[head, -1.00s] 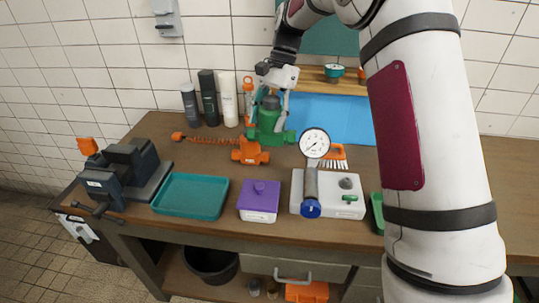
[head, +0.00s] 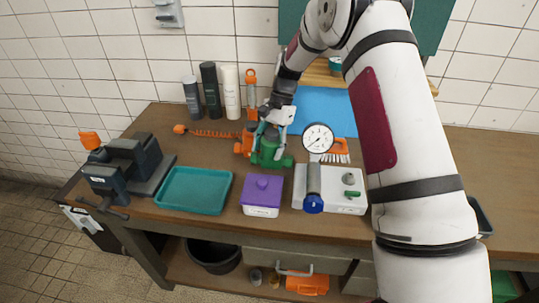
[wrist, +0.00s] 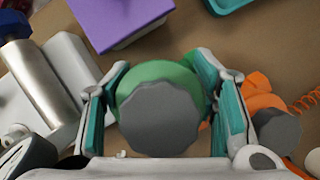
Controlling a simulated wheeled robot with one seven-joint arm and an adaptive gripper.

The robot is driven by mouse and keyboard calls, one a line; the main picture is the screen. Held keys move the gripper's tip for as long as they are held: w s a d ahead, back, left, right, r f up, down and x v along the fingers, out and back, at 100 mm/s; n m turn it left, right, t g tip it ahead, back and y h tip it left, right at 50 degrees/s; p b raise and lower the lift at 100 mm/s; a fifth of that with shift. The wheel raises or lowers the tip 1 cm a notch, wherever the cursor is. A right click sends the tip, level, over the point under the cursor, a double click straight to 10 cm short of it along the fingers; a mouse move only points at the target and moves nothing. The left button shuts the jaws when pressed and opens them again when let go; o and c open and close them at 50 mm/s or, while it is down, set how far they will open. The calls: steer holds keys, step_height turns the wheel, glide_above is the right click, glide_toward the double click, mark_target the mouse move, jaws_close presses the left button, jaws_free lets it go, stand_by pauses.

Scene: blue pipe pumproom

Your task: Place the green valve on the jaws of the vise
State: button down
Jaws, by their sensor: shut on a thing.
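The green valve (head: 268,155) is in my gripper (head: 272,122), over the middle of the bench and behind the purple box. In the wrist view its green body and grey knob (wrist: 160,115) sit between the two teal-padded fingers (wrist: 163,98), which close on it from both sides. It looks upright; I cannot tell whether its base touches the bench. The vise (head: 118,170) stands at the bench's left end, with dark blocky jaws (head: 128,150) and an orange part on its left. Nothing lies on the jaws.
An orange valve (head: 243,147) stands just left of the green one. A teal tray (head: 195,190) and the purple box (head: 262,192) lie along the front. A pressure gauge (head: 318,138) and a white device (head: 345,190) are at right. Bottles (head: 209,88) stand behind.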

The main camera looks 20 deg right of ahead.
mark_target(269, 156)
steer(key=shift+f, duration=1.55)
steer(key=shift+f, duration=0.1)
steer(key=c, duration=1)
jaws_free()
steer(key=shift+f, duration=0.1)
steer(key=o, duration=0.4)
